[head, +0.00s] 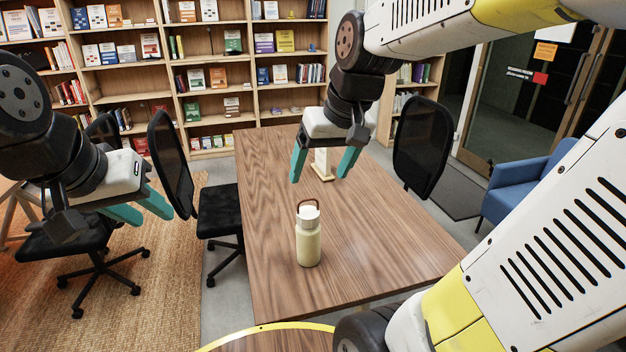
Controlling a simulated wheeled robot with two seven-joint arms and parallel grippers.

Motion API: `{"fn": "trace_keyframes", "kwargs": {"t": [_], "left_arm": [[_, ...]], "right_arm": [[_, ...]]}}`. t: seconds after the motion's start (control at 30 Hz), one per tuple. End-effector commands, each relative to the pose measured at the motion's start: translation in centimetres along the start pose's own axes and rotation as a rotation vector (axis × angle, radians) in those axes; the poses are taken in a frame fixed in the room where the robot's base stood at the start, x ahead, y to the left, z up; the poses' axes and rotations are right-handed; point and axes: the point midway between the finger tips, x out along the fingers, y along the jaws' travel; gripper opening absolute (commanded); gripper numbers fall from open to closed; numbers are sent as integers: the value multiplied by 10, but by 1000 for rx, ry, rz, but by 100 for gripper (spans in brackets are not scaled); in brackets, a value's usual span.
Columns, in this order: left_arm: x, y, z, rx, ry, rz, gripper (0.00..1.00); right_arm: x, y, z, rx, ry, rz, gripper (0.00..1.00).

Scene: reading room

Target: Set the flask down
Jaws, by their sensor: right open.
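The flask (308,246), cream with a pale lid and a brown carry loop, stands upright on the wooden table (275,215). My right gripper (322,174) is open above the table. In the picture its teal fingers are above and slightly right of the flask, apart from it, with no flask between them. My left gripper (156,215) is at the left, off the table, with its fingers apart and nothing seen between them.
A small pale object (322,172) stands on the table, partly behind my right gripper. Black office chairs flank the table, one on the left (220,212) and one on the right (422,150). Bookshelves line the back. The tabletop around the flask is clear.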

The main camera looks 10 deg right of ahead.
Motion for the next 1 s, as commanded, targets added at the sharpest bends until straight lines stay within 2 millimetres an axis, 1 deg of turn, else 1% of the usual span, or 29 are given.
{"fn": "trace_keyframes", "kwargs": {"t": [0.03, 0.1, 0.2, 0.3, 0.43, 0.9, 0.93, 1.0], "left_arm": [[0, 0, 0, 0, 0, 0, 36], [0, 0, 0, 0, 0, 0, 36], [0, 0, 0, 0, 0, 0, 36], [0, 0, 0, 0, 0, 0, 36], [0, 0, 0, 0, 0, 0, 36], [0, 0, 0, 0, 0, 0, 36], [0, 0, 0, 0, 0, 0, 36], [0, 0, 0, 0, 0, 0, 36]], "right_arm": [[-11, -4, 16, 10, 43, -5, 80], [-19, -9, 33, 25, 86, -11, 80], [-25, -14, 51, 40, 133, -18, 80], [-28, -17, 61, 49, 160, -21, 80], [-28, -18, 66, 54, 170, -23, 80], [-28, -18, 66, 53, 170, -23, 80], [-28, -18, 66, 53, 170, -23, 78], [-28, -18, 66, 53, 170, -23, 64]]}}
